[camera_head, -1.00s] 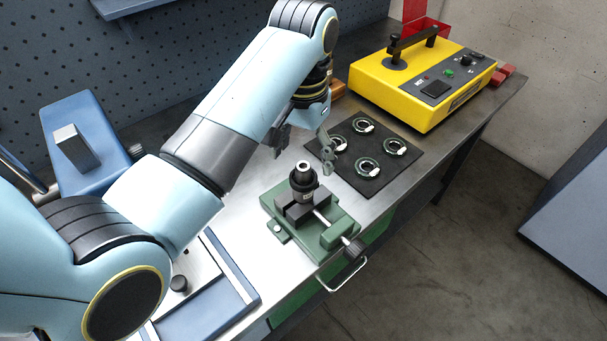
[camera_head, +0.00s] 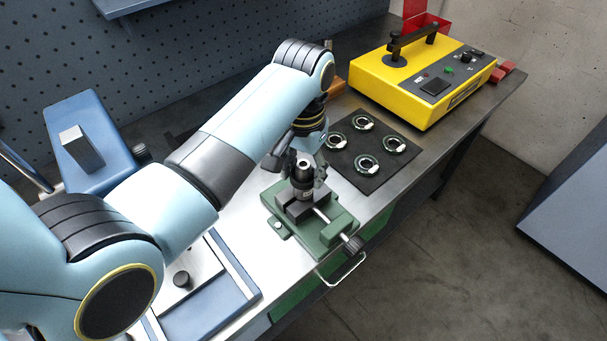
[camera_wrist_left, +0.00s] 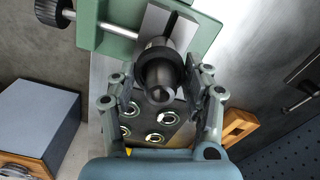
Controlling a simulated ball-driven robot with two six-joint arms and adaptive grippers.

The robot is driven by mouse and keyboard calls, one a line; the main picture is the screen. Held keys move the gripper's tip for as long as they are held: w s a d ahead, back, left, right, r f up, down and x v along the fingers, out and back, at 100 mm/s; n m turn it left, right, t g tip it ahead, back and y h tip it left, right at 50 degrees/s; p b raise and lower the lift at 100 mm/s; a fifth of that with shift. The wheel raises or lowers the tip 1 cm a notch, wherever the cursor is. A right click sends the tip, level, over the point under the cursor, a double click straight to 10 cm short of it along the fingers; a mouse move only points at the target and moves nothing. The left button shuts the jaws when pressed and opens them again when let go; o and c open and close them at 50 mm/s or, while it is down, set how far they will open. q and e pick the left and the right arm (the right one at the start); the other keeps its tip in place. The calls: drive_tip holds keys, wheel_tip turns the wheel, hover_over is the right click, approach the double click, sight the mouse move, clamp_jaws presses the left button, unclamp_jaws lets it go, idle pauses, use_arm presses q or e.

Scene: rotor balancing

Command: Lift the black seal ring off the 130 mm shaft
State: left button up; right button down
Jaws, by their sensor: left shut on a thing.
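The shaft (camera_head: 304,165) stands upright in a green vise (camera_head: 337,238) on the bench. In the left wrist view its round end (camera_wrist_left: 160,95) points toward the camera. The black seal ring (camera_wrist_left: 158,54) sits around the shaft as a wider dark band. My left gripper (camera_head: 305,180) is down at the shaft, one finger on each side, shut on the ring. It also shows in the left wrist view (camera_wrist_left: 158,72). The exact contact is partly hidden by the fingers. My right gripper is not in view.
A black mat (camera_head: 367,180) with several metal rings lies behind the vise. A yellow case (camera_head: 410,88) with a black handle stands farther back. A blue tray (camera_head: 205,300) lies at the front left. The bench edge runs close to the vise's right side.

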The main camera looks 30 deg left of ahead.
use_arm(q)
drive_tip(key=shift+r+b, duration=0.65)
drive_tip(key=shift+r, duration=4.35)
